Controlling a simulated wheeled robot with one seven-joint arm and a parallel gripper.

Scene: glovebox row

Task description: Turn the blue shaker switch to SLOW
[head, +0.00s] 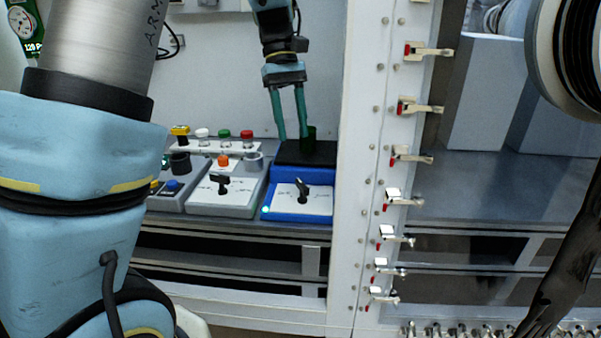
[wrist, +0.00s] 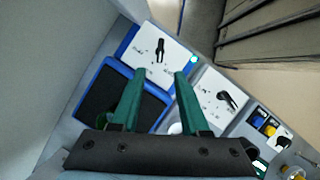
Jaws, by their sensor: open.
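The blue shaker (head: 268,203) stands on the bench in the head view, with a white panel in front and a black platform (head: 290,154) behind. Its black lever switch (head: 301,190) sits on that panel; it also shows in the wrist view (wrist: 160,49), beyond my fingertips. The panel lettering is too small to read, so I cannot tell its setting. My gripper (head: 293,137) has two green fingers, open and apart, pointing down over the platform, behind the switch and not touching it. In the wrist view, nothing is between the fingertips (wrist: 159,75).
A grey unit (head: 240,207) with a similar black switch (head: 220,184) stands left of the shaker. A strip of coloured buttons (head: 224,146) runs behind it. A dark green cup-like thing (head: 311,133) is beside my fingers. A white post with latches (head: 365,170) rises at right.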

